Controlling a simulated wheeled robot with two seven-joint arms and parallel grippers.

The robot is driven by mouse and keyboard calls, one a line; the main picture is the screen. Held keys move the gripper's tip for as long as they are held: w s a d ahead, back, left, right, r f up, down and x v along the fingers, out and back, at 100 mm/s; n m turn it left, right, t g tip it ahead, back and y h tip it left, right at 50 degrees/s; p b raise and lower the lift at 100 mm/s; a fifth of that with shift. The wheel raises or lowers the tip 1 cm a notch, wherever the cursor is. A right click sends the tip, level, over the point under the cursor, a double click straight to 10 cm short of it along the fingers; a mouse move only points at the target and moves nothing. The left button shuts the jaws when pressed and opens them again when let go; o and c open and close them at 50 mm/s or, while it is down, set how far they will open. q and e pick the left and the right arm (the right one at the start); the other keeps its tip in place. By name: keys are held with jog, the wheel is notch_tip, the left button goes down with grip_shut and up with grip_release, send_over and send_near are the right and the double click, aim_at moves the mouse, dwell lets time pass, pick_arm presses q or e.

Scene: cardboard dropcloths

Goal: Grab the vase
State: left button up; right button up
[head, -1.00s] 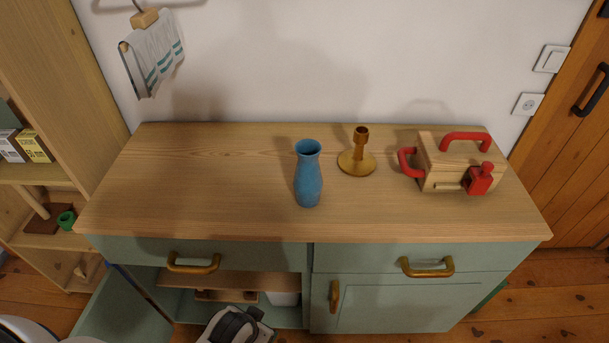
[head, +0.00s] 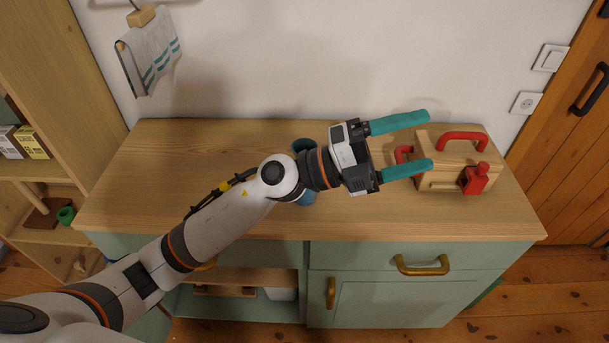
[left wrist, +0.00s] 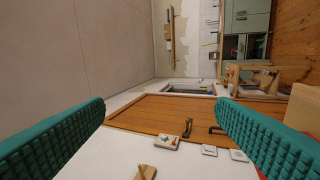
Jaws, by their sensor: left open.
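The blue vase (head: 304,146) stands on the wooden cabinet top (head: 160,190). In the head view my left arm crosses in front of it, so only its rim and a bit of its lower body show. My left gripper (head: 427,141) is open and empty, with its teal fingers pointing right, to the right of the vase and in front of the wooden box in the picture. The left wrist view shows both teal fingers spread apart (left wrist: 160,108) with nothing between them; the vase is not seen there. My right gripper is not in view.
A wooden box with red handles (head: 438,183) stands at the right of the top. A towel (head: 150,50) hangs on the wall at upper left. The left part of the top is clear.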

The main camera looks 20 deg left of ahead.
pick_arm(q)
notch_tip(320, 180, down, 9)
jog(key=w+a+m+g+y, duration=0.25)
jog(key=m+g+y, duration=0.35)
jog(key=m+y, duration=0.3)
jog(key=w+a+n+t+y, duration=0.1)
jog(key=w+a+n+y, duration=0.15)
jog(key=a+y, duration=0.45)
jog(key=w+a+n+t+y, duration=0.1)
jog(key=w+a+y, duration=0.3)
jog(key=a, duration=0.6)
jog(key=shift+t, duration=0.3)
jog(key=p+x, duration=0.2)
jog(key=x, duration=0.4)
jog(key=shift+s+a, duration=0.1)
jog(key=shift+a, duration=0.05)
jog(key=p+x, duration=0.1)
jog(key=x, duration=0.1)
jog(key=p+x, duration=0.1)
jog(key=x, duration=0.1)
jog(key=shift+w+a+f, duration=0.25)
jog(key=shift+w+f, duration=0.05)
jog(key=shift+w, duration=0.05)
jog(key=shift+w+f, duration=0.15)
jog(key=shift+f, duration=0.35)
grip_shut()
